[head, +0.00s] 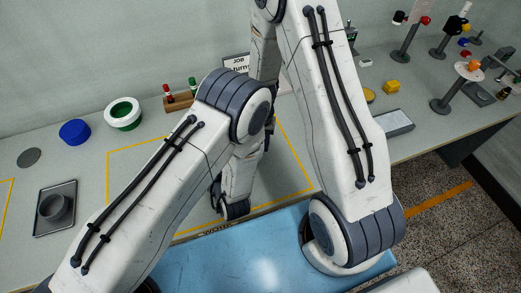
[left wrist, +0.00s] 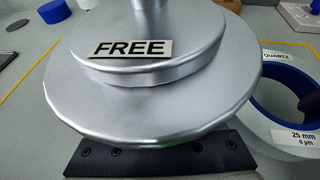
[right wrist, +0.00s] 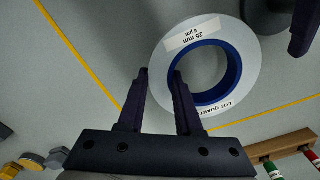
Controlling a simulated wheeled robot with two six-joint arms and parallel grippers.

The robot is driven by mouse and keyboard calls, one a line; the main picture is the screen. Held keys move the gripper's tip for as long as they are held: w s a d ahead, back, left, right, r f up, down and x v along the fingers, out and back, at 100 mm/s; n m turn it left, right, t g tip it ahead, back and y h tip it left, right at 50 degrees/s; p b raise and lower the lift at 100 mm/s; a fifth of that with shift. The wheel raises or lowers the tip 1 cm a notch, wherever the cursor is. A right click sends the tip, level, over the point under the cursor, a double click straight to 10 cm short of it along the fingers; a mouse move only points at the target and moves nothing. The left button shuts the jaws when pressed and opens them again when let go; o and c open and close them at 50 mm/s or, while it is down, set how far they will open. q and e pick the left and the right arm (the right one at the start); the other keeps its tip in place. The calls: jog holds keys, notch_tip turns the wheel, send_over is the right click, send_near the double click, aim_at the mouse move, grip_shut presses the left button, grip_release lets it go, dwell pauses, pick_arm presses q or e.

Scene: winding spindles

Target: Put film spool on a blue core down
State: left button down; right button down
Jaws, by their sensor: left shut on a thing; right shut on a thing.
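The film spool (right wrist: 246,97) is a pale ring with a blue core (right wrist: 234,68) and a label reading 25 mm. My right gripper (right wrist: 160,80) is shut across its wall, one finger at the core opening and the other outside. The spool (left wrist: 285,130) also shows at the right of the left wrist view. I cannot tell whether it touches the table. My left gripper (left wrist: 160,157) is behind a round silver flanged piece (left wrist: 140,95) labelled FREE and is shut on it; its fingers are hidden. In the head view my arms hide the spool and the silver piece.
In the head view a blue cylinder (head: 75,132), a green-cored spool (head: 123,113) and a tray (head: 42,225) with a grey cup stand left. A marker rack (head: 180,101) stands behind. Stands and a yellow block (head: 392,86) are right. Yellow lines outline table areas.

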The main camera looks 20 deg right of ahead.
jog(key=shift+f, duration=1.85)
jog(key=shift+f, duration=0.15)
jog(key=c, duration=0.6)
grip_release()
